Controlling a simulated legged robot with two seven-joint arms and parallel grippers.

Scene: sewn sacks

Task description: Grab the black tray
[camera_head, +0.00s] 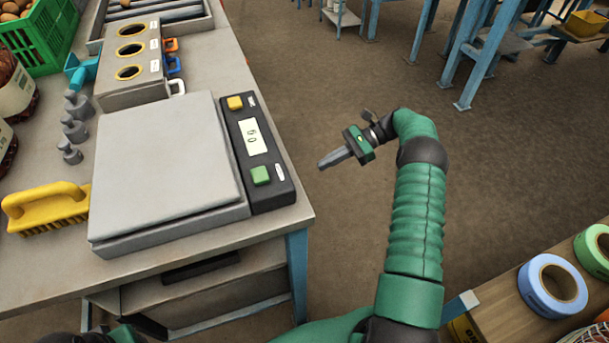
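A flat black item (201,268), perhaps the black tray, shows under the front edge of the table at lower left. Only a thin dark strip of it is visible, so I cannot be sure what it is. My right gripper (326,163) is over the open floor, right of the table and the scale, with its fingers pointing left. It touches nothing that I can see. Its fingers overlap from this angle, so the gap between them does not show. Green and dark parts of my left arm show at the bottom left edge; its gripper is out of view.
A scale (165,165) with a dark display panel (257,150) fills the table's near corner. A yellow brush (45,207), grey weights (75,128) and a green crate (45,35) are left. Tape rolls (552,285) lie on a bench at lower right. Floor between is clear.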

